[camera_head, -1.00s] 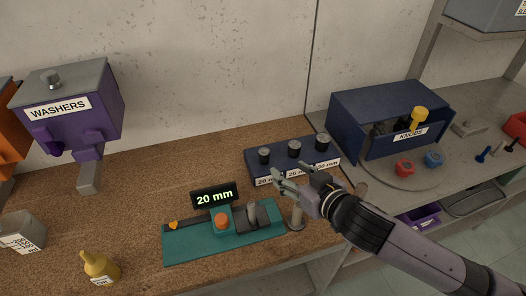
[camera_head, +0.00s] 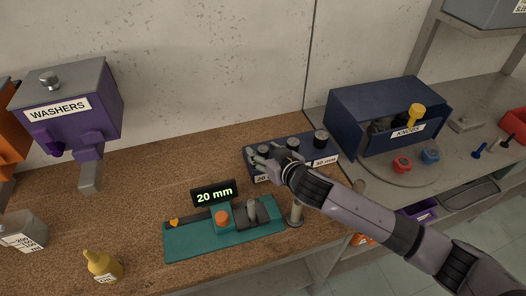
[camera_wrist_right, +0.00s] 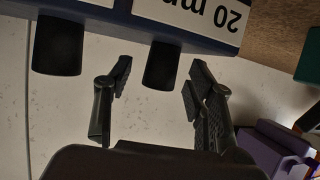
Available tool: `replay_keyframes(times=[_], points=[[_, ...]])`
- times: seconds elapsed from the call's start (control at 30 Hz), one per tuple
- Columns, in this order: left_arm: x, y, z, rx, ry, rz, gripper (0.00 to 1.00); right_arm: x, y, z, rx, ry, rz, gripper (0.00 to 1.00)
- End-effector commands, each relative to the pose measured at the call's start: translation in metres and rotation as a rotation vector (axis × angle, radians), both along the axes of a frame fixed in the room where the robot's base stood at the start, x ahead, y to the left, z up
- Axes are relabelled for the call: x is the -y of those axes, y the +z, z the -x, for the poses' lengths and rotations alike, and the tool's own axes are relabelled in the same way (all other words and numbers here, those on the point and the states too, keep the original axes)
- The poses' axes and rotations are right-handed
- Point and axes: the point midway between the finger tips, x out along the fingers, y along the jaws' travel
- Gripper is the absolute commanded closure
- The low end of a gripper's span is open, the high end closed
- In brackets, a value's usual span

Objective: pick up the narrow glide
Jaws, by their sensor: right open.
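The narrow glide (camera_head: 263,149) is a small black cylinder at the left end of a dark blue rack (camera_head: 338,151), above the 20 mm label. My right gripper (camera_head: 261,158) is open at the front of that left end, partly covering the label. In the right wrist view, which shows the rack upside down, the narrow glide (camera_wrist_right: 163,65) stands between the two open fingers, with visible gaps on both sides. A wider glide (camera_wrist_right: 58,44) is outside the fingers, to the left. My left gripper is not in view.
Two wider black glides, the middle one (camera_head: 292,144) and the right one (camera_head: 321,138), share the rack. A teal gauge (camera_head: 190,244) with a 20 mm display (camera_head: 214,194) is in front. A blue knobs box (camera_head: 345,114) stands to the right.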

Motion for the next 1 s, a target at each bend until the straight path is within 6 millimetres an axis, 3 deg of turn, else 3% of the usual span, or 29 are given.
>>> replay_keyframes(times=[0.37, 1.0], points=[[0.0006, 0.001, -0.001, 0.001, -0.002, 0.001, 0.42, -0.0047, -0.0039, -0.0081, 0.0, 0.0, 0.001, 0.5], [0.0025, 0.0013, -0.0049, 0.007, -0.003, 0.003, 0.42, -0.0043, -0.0038, -0.0079, 0.0, 0.0, 0.001, 0.92]])
